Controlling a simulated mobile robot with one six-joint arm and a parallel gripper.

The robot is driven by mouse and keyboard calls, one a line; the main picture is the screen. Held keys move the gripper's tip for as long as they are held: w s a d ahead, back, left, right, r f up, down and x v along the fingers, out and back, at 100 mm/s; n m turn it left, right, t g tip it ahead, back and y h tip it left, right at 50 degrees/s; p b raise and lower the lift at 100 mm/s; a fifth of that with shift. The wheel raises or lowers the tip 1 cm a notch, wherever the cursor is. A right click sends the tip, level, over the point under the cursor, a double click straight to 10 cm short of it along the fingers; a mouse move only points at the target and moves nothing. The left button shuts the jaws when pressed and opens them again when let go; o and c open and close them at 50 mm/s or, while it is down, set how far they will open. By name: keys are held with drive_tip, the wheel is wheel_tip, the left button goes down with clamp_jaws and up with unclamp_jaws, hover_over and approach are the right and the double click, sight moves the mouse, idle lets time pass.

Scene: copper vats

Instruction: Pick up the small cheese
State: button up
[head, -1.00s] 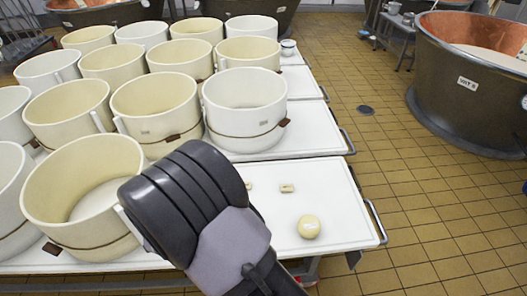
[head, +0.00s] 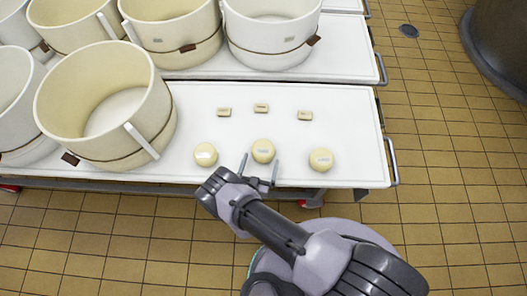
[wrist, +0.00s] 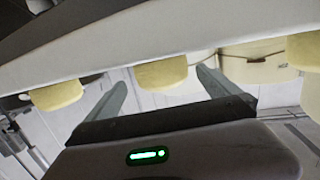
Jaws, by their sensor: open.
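Three small round pale-yellow cheeses lie in a row near the front edge of the white table: a left one (head: 205,155), a middle one (head: 263,151) and a right one (head: 321,159). My gripper (head: 260,160) is open and empty at the table's front edge, its two fingers pointing at the middle cheese. In the wrist view the middle cheese (wrist: 162,73) shows in the gap between the fingers (wrist: 160,80), beyond their tips. Whether the fingers reach beside it, I cannot tell. The other two cheeses show outside the fingers.
Several small rectangular pieces, such as the middle one (head: 261,108), lie behind the cheeses on the white table (head: 350,135). A large cream tub (head: 105,110) stands to the left, with more tubs behind. A metal rail (head: 391,160) bounds the table's right end.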

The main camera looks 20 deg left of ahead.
sight(263, 150)
drive_tip(key=w+b, duration=0.1)
drive_tip(key=w, duration=0.3)
drive_tip(key=w+f+b, duration=0.1)
drive_tip(key=w, duration=0.1)
drive_tip(key=shift+a+b, duration=0.2)
drive_tip(key=shift+b, duration=0.1)
drive_tip(key=shift+s+r, duration=0.1)
drive_tip(key=shift+r, duration=0.05)
drive_tip(key=c, duration=1.7)
